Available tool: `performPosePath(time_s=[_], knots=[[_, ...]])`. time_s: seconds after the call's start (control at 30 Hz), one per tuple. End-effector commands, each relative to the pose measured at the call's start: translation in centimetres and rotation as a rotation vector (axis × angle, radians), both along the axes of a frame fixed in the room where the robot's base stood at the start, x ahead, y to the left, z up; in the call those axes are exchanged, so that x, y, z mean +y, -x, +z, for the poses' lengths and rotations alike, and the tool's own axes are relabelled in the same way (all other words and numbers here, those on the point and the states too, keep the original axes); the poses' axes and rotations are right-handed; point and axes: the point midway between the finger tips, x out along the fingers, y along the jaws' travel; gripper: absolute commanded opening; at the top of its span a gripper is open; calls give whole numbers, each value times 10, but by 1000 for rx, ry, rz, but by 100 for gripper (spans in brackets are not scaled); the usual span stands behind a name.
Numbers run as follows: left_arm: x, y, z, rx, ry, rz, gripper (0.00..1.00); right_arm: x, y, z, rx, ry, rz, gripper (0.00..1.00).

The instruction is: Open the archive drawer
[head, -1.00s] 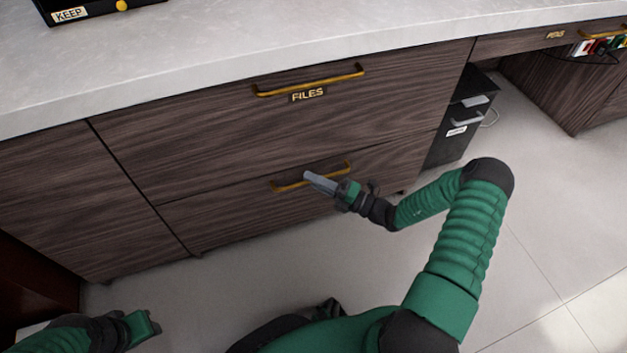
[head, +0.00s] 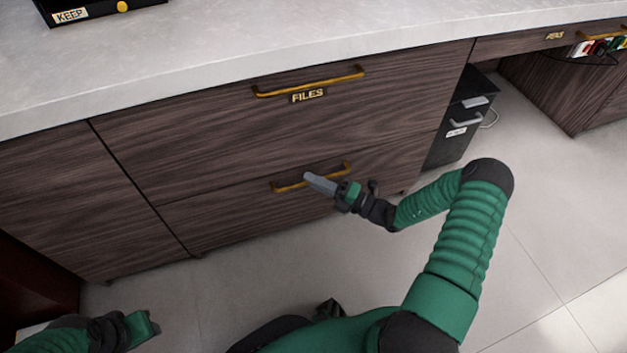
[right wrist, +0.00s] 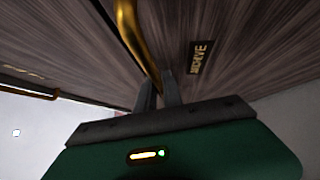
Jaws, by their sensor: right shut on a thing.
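The archive drawer (head: 230,220) is the lower dark wood drawer, and its front looks flush with the cabinet. Its gold bar handle (head: 290,186) runs across the upper part of the front. My right gripper (head: 308,178) is shut on this handle near its middle. In the right wrist view the gold handle (right wrist: 132,35) runs down to the fingers (right wrist: 158,92), beside a dark label (right wrist: 200,58) with gold letters, partly readable as ARCHIVE. My left gripper (head: 145,327) hangs low at the bottom left, away from the drawer; its jaws are unclear.
The FILES drawer (head: 380,105) above is shut, with its own gold handle (head: 310,82). The pale desktop (head: 250,45) carries a black box marked KEEP (head: 95,10). A dark bin-like unit (head: 460,120) stands to the right. The floor (head: 560,220) in front looks clear.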

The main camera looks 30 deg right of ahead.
Motion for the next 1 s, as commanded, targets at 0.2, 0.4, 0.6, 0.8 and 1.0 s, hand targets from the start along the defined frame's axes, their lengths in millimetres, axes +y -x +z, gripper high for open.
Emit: performPosePath(time_s=[0.2,0.4,0.6,0.8,1.0], knots=[[0,0,-1,0,0,0,36,0,1,-4,9,2,0,0],[0,0,-1,0,0,0,36,0,1,-4,11,2,1,0],[0,0,0,0,0,0,36,0,2,-4,12,3,1,0],[0,0,7,0,0,0,36,3,10,-3,12,3,1,0],[0,0,24,0,0,0,36,8,31,0,14,-1,2,0]])
